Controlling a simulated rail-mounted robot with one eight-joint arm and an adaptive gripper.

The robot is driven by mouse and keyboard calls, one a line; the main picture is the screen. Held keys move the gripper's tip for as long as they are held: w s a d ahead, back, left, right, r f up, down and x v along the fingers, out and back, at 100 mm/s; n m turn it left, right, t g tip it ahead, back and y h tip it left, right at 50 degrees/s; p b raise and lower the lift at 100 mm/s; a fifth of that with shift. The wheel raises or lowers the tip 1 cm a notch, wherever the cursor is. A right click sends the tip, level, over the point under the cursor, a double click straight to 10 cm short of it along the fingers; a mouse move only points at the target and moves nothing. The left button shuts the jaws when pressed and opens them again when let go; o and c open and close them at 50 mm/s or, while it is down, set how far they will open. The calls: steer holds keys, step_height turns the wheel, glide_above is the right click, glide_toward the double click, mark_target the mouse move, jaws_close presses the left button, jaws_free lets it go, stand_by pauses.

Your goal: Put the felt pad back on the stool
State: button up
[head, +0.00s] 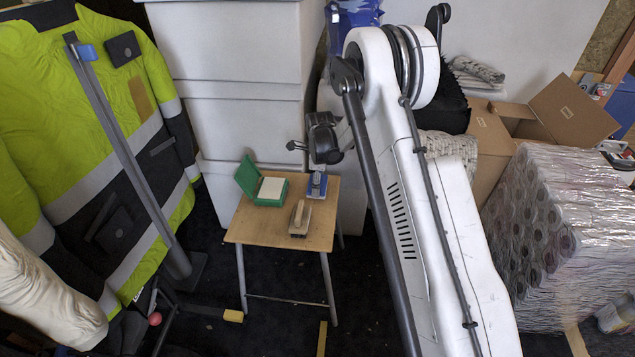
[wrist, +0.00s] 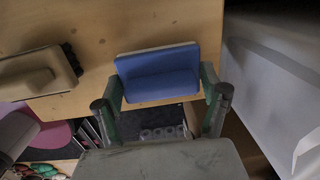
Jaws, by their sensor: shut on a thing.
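The felt pad (wrist: 158,76) looks like a blue block with a raised grip and a pale layer along one edge. In the wrist view it sits between the two fingers of my gripper (wrist: 163,90), which is shut on it. In the head view the pad (head: 316,189) shows blue at the back right corner of the wooden stool (head: 262,235), just under my gripper (head: 317,177). The stool top (wrist: 95,30) also shows in the wrist view, with the pad overlapping its edge. I cannot tell whether the pad touches the top.
An open green box (head: 270,201) with a pale block and a wooden-handled brush (head: 300,218) stand on the stool. The brush (wrist: 35,72) is left of the pad in the wrist view. White drawers (head: 235,110) stand behind; a hi-vis jacket (head: 90,130) hangs left.

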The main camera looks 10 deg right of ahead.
steer(key=shift+f, duration=0.25)
steer(key=shift+f+b, duration=0.2)
steer(key=shift+b, duration=0.2)
steer(key=o, duration=1)
steer(key=shift+o, duration=0.2)
